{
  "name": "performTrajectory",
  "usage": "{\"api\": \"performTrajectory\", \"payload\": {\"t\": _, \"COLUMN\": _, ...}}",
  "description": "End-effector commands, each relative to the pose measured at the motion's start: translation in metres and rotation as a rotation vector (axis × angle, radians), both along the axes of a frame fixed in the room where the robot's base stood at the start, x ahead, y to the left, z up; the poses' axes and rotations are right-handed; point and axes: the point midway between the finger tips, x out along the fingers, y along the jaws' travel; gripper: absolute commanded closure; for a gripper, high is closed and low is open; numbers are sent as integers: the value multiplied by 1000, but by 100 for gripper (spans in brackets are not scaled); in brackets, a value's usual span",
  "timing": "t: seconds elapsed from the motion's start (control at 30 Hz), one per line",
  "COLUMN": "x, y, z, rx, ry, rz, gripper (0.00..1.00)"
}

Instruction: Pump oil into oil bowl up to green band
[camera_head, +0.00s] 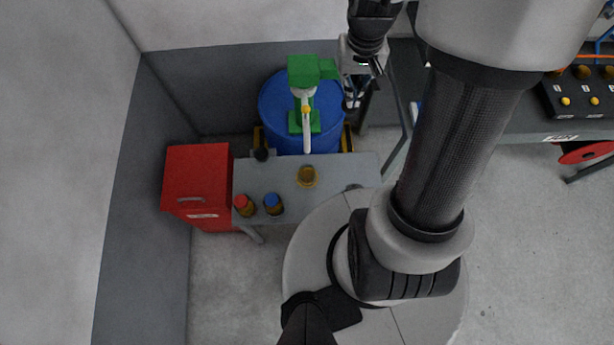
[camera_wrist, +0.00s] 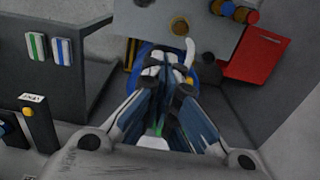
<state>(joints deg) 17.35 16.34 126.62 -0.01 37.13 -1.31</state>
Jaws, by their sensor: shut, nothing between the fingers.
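The green oil pump (camera_head: 300,72) stands on a blue drum (camera_head: 275,108) at the back. Its pale lever (camera_head: 307,140) slopes down toward the bench; its white curved end also shows in the wrist view (camera_wrist: 190,52). The amber oil bowl (camera_head: 308,177) sits on the grey bench in front of the drum and shows in the wrist view (camera_wrist: 179,26). Its oil level and any green band are too small to tell. My gripper (camera_head: 353,98) is shut and empty, just right of the pump and drum. In the wrist view its fingers (camera_wrist: 168,88) hide part of the drum.
A red-capped bottle (camera_head: 243,206) and a blue-capped bottle (camera_head: 272,205) stand at the bench's front left. A red cabinet (camera_head: 195,178) stands left of the grey bench (camera_head: 340,170). A dark worktable (camera_head: 535,122) with a button box (camera_head: 578,98) is at right. Walls close the back and left.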

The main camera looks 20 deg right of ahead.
Motion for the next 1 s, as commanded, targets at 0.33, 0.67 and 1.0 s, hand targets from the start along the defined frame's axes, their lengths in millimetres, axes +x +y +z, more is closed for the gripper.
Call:
{"api": "performTrajectory", "payload": {"t": 0.33, "x": 0, "y": 0, "z": -11, "rx": -1, "ry": -2, "rz": 0, "gripper": 100}}
{"api": "performTrajectory", "payload": {"t": 0.67, "x": -5, "y": 2, "z": -34, "rx": -1, "ry": -2, "rz": 0, "gripper": 100}}
{"api": "performTrajectory", "payload": {"t": 1.0, "x": -12, "y": 3, "z": -57, "rx": 0, "ry": -1, "rz": 0, "gripper": 100}}
